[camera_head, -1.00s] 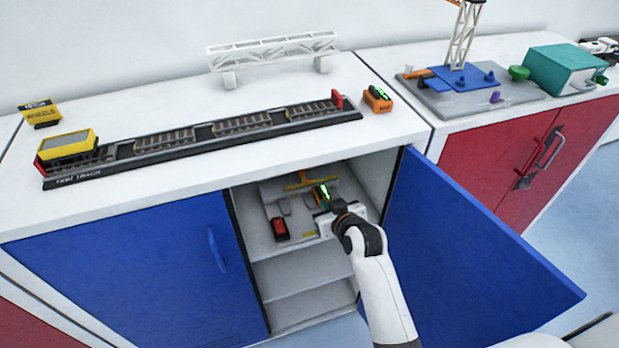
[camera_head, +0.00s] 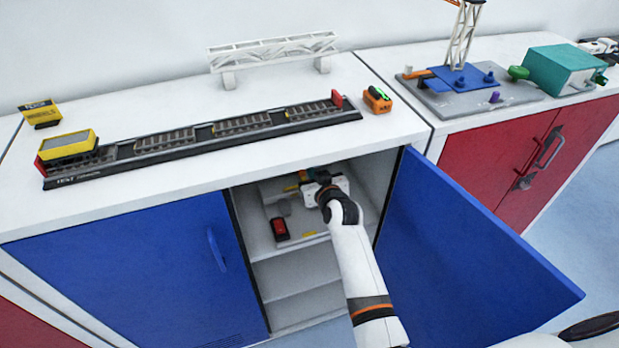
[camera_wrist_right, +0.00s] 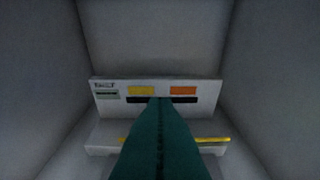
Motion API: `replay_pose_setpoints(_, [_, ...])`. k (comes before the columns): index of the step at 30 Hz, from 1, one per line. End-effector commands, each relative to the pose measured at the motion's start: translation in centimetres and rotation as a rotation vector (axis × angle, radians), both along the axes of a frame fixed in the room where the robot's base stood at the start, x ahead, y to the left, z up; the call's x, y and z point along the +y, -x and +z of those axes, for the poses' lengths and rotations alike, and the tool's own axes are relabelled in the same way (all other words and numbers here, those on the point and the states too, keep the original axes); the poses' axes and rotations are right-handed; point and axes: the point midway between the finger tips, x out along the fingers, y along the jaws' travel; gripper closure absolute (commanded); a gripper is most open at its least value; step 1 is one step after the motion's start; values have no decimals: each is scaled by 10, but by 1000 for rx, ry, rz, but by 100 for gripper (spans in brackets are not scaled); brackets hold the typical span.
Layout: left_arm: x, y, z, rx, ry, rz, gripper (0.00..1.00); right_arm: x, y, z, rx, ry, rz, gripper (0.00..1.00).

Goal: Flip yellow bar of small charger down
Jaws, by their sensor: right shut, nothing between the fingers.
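The small charger (camera_wrist_right: 104,113) is a white unit in the open cabinet, with a yellow and an orange patch on its upright back panel in the right wrist view. Its yellow bar (camera_wrist_right: 214,140) lies across the lower part, its middle hidden behind my fingers. In the head view the charger (camera_head: 268,188) and a bit of yellow (camera_head: 291,188) show beside my gripper. My right gripper (camera_wrist_right: 160,99) is shut and empty, its teal fingers reaching toward the panel; contact cannot be told. In the head view its white body covers much of the charger. My left gripper is not in view.
A red-and-black block (camera_head: 279,229) sits on the shelf left of my arm. The blue door (camera_head: 455,235) stands open at right, and the cabinet walls are close around my gripper. A track (camera_head: 190,140) and an orange charger-like block (camera_head: 377,100) stand on the countertop.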

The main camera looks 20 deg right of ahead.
Motion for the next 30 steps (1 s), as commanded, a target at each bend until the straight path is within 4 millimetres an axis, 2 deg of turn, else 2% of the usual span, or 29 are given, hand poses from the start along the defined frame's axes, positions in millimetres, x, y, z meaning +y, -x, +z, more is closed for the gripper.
replay_pose_setpoints(3, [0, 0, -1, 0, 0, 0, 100, 1, -21, -6, 1, -1, 1, 100])
replay_pose_setpoints(13, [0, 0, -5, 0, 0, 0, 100, 2, -65, -19, 1, -1, 0, 100])
replay_pose_setpoints(15, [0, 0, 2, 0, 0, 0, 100, 1, -52, -26, 5, 0, -1, 100])
replay_pose_setpoints(21, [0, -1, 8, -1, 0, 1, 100, 1, -34, -37, 1, 1, -1, 100])
replay_pose_setpoints(30, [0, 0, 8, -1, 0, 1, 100, 1, -30, -42, 1, 0, 0, 100])
